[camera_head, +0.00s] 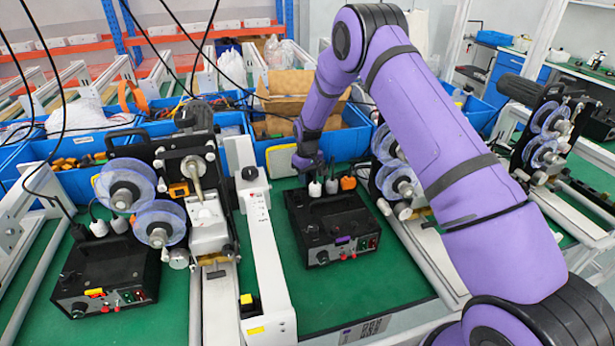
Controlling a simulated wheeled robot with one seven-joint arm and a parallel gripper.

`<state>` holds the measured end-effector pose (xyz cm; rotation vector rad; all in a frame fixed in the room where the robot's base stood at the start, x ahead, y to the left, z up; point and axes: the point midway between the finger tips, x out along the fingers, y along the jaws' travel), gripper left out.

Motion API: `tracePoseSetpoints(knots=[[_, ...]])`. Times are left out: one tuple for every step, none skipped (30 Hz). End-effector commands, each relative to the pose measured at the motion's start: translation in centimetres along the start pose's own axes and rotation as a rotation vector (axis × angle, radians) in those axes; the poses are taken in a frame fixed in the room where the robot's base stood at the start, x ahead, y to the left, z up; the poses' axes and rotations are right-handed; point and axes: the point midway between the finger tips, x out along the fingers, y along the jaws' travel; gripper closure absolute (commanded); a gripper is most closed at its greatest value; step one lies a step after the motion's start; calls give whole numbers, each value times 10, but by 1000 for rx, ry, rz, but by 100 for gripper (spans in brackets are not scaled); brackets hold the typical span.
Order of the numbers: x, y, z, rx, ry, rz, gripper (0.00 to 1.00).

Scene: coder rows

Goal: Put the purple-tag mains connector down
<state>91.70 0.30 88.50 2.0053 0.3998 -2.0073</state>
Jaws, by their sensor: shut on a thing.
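My purple arm reaches down from the upper right to my gripper (311,172), which is small and dark in this view. It is shut at the back of a black box (325,222) on the green bench. A white mains connector (315,189) shows right under the gripper's tip; the fingers around it are too small to make out. I cannot tell whether the connector touches the box. A purple tag (342,240) is on the box's front panel, beside red and green parts. A second white connector (331,187) and an orange one (348,183) stand just right.
A white upright rail (262,250) stands close left of the box. Further left are a machine with clear reels (124,186) and another black box (105,275). Blue bins (345,142) line the back. Another reel machine (398,180) is close right. Green bench shows in front.

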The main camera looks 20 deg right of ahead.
Motion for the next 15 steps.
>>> tracePoseSetpoints(knots=[[-1, 0, 0, 0, 1, 0, 100], [-1, 0, 0, 0, 1, 0, 100], [-1, 0, 0, 0, 1, 0, 100], [-1, 0, 0, 0, 1, 0, 100], [-1, 0, 0, 0, 1, 0, 100], [0, 0, 0, 0, 1, 0, 100], [0, 0, 0, 0, 0, 0, 100], [1, 0, 0, 0, 0, 0, 100], [2, 0, 0, 0, 0, 0, 100], [3, 0, 0, 0, 0, 0, 100], [4, 0, 0, 0, 0, 0, 100], [5, 0, 0, 0, 0, 0, 100], [6, 0, 0, 0, 0, 0, 100], [7, 0, 0, 0, 0, 0, 100], [8, 0, 0, 0, 0, 0, 100]])
